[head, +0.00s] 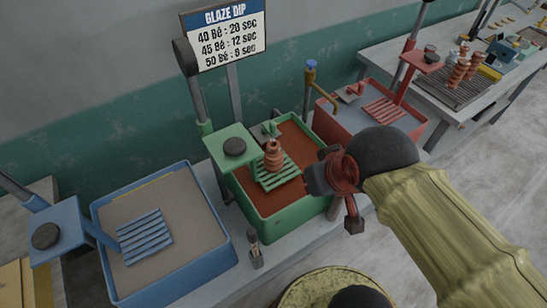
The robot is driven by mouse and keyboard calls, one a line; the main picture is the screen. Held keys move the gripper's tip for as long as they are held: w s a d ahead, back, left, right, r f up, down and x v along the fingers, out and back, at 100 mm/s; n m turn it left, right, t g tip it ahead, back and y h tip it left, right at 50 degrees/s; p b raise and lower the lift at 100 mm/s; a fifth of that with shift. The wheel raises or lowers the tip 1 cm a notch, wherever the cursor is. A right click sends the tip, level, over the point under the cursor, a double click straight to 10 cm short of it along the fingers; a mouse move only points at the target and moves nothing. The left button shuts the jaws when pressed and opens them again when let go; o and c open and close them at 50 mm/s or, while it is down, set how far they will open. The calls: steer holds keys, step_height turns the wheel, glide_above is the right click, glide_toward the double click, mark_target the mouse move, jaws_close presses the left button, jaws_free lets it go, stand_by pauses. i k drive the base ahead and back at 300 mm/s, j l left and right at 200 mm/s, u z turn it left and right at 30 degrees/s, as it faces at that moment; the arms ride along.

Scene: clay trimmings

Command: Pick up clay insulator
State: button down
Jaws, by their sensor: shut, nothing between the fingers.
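A ribbed reddish-brown clay insulator (273,155) stands upright on the green slatted rack (286,175) in the green glaze tub (270,205). My gripper (350,217) is to the right of the insulator and apart from it, in front of the green tub's right side. It is shut and empty. The gripper's fingers are small and dark in this view. More ribbed clay insulators (460,72) stand on a rack on the far right table.
A blue tub (190,270) with a slatted rack stands left, a red tub (372,122) behind right. A green arm plate (230,146) overhangs the green tub's left side. A blue-topped tap (311,75) rises behind. A small dark-topped item (254,247) stands in front.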

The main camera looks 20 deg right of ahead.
mark_target(272, 157)
steer(key=z, duration=1.95)
steer(key=i+u, duration=0.15)
steer(key=u, duration=0.3)
steer(key=i+l+u, duration=0.1)
steer(key=u, duration=0.4)
steer(key=i+l+u, duration=0.2)
steer(key=u, duration=0.25)
